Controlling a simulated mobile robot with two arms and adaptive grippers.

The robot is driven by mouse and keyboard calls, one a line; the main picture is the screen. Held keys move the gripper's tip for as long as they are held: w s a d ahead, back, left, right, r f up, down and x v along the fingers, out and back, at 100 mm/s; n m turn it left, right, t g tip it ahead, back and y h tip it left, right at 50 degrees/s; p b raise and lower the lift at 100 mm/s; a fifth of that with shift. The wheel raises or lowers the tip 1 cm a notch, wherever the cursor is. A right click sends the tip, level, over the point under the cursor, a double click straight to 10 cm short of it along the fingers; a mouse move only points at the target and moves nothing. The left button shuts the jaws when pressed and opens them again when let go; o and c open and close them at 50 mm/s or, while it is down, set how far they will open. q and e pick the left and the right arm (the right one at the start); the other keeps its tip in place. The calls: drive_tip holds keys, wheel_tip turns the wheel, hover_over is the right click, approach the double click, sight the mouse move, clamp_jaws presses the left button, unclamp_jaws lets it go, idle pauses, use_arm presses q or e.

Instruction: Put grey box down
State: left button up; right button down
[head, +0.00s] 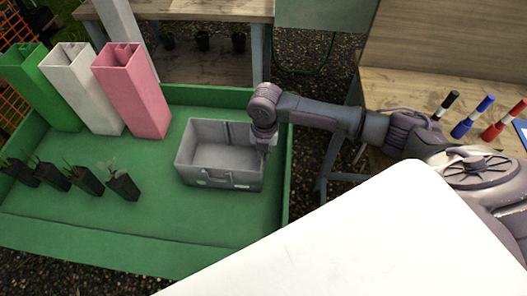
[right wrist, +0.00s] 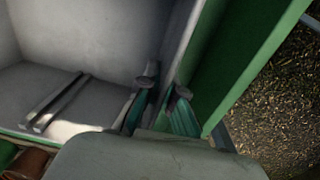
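My right gripper (head: 265,150) is at the box's right wall. In the right wrist view, the two fingertips (right wrist: 163,92) lie on either side of the wall of the box (right wrist: 100,30), one inside and one outside, and appear closed on it. My left gripper is not in view.
Green, white (head: 85,90) and pink (head: 135,90) tall tubes stand at the tray's back left. Several potted seedlings (head: 122,185) stand at its left. The green tray rim (head: 287,180) is close to the box's right. Markers (head: 472,117) are on the wooden bench at right.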

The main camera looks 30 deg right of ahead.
drive_tip(key=c, duration=1.3)
unclamp_jaws()
drive_tip(key=shift+f, duration=0.1)
wheel_tip(320, 180, up, 12)
drive_tip(key=shift+s+d+r+p, duration=0.1)
drive_tip(key=shift+r+p, duration=0.05)
drive_tip(key=shift+p, duration=0.35)
